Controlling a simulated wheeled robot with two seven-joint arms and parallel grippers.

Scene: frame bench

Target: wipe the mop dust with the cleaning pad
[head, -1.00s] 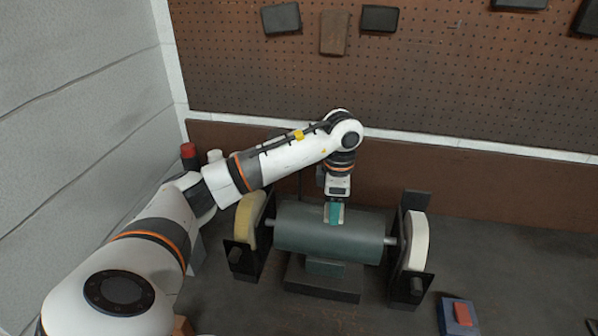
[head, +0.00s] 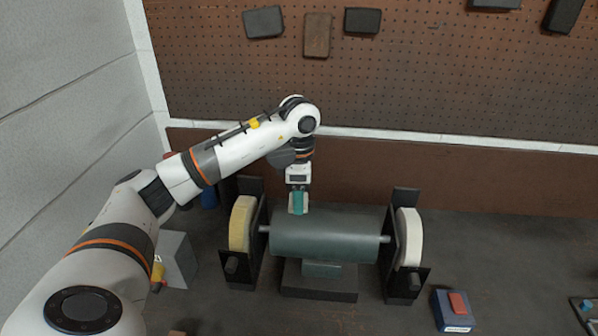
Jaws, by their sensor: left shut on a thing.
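My left gripper (head: 298,194) is shut on a teal cleaning pad (head: 299,203). It points down at the back left part of a grey-green cylindrical motor body (head: 330,237). I cannot tell whether the pad touches the motor or is just above or behind it. A yellowish mop wheel (head: 242,222) is at the motor's left end and a white one (head: 409,238) at its right end, each beside a dark guard. I cannot clearly make out the mop dust. My right gripper is not in view.
A blue box with a red button (head: 453,310) stands at the front right. A dark tray (head: 581,315) is at the far right edge. A grey box (head: 178,258) stands at the left, beside my arm. A pegboard (head: 420,75) rises behind. The bench right of the machine is mostly clear.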

